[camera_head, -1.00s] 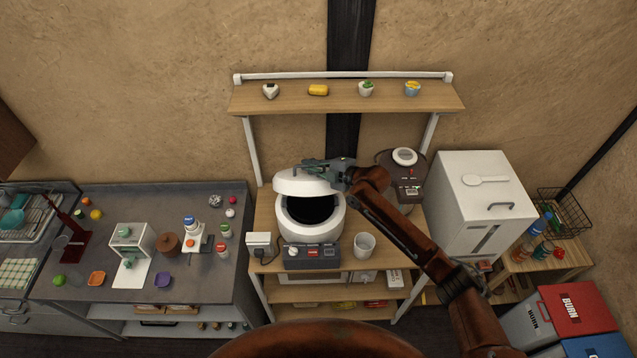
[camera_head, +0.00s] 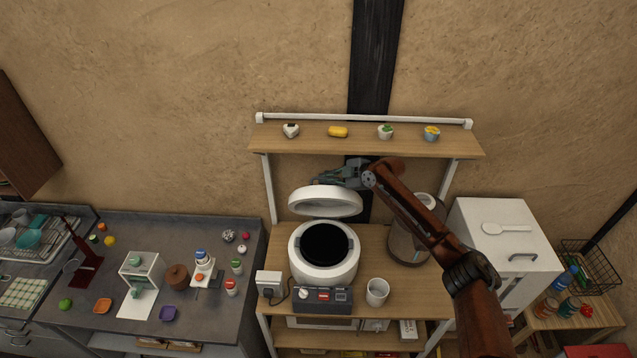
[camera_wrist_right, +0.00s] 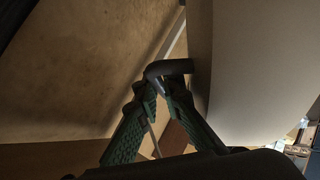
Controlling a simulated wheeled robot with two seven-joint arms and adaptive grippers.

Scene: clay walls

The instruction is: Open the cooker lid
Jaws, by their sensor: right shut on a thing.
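The white cooker (camera_head: 323,268) stands on the wooden shelf unit, with its dark inner pot showing. Its white lid (camera_head: 325,202) is raised above the back rim and tilted steeply, well clear of the opening. My right gripper (camera_head: 335,178) is behind the lid's top edge. In the right wrist view its green fingers (camera_wrist_right: 161,88) are closed around a dark bent handle (camera_wrist_right: 172,67) beside the lid's pale outer face (camera_wrist_right: 258,65). My left gripper is not in view.
A white cup (camera_head: 377,292) stands right of the cooker, and a brown appliance (camera_head: 408,246) is partly behind my right arm. The upper shelf (camera_head: 365,146), carrying small food items, is just above the gripper. The wall is close behind.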

